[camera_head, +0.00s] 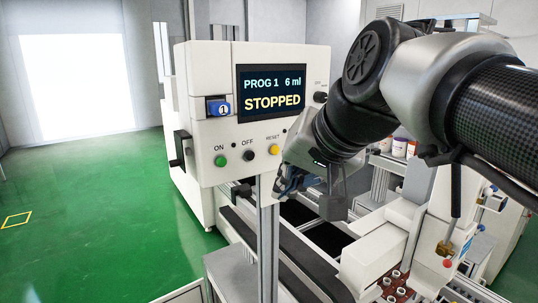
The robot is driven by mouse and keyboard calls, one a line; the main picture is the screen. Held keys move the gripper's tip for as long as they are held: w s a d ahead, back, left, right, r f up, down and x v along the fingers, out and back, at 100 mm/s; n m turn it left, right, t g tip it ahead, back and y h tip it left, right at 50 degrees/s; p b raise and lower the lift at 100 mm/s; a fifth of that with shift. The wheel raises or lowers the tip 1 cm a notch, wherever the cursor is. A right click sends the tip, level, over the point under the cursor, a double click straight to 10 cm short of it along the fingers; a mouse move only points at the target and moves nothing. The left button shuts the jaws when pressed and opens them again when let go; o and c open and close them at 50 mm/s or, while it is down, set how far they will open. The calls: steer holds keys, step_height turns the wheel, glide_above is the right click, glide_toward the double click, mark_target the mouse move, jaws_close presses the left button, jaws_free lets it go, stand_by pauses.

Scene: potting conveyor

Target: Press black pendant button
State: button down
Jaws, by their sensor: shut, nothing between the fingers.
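The white control panel (215,110) stands left of centre on a grey post. Its screen (271,92) reads PROG 1, 6 ml, STOPPED. Below it are a green button (221,161) under ON, the black button (248,155) under OFF, and a yellow button (274,150) under RESET. The black button is in full view. My gripper (287,183) is shut and empty, low and right of the black button, near the panel's lower right corner. It is apart from the black button in the picture; its fingertips are small and dark, and their distance from the panel is unclear.
A blue switch marked 1 (219,107) and a black handle (181,149) are on the panel's left side. A black knob (320,97) is at its right edge. The conveyor (310,265) runs below my gripper. The green floor (80,220) at left is largely clear.

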steer(key=shift+w+a+p, duration=0.55)
steer(key=shift+w+a, duration=0.25)
steer(key=shift+w, duration=0.4)
steer(key=shift+w+a+p, duration=0.6)
steer(key=shift+w+a, duration=0.25)
steer(key=shift+w, duration=0.4)
steer(key=shift+w+a+p, duration=0.55)
steer(key=shift+w+a, duration=0.25)
steer(key=shift+w, duration=0.4)
steer(key=shift+w+a, duration=0.25)
steer(key=shift+w, duration=0.1)
steer(key=shift+w+a+p, duration=0.25)
steer(key=shift+w+p, duration=0.1)
steer(key=shift+p, duration=0.1)
steer(key=shift+s+d+b, duration=0.45)
steer(key=shift+s+d, duration=0.1)
steer(key=shift+s, duration=0.2)
steer(key=shift+s+d+b, duration=0.35)
steer(key=shift+s+d, duration=0.1)
steer(key=shift+s, duration=0.25)
steer(key=shift+s+d+b, duration=0.4)
steer(key=shift+s+d, duration=0.05)
steer(key=shift+s, duration=0.25)
steer(key=shift+s+d+b, duration=0.35)
steer(key=shift+s+d, duration=0.1)
steer(key=shift+s, duration=0.25)
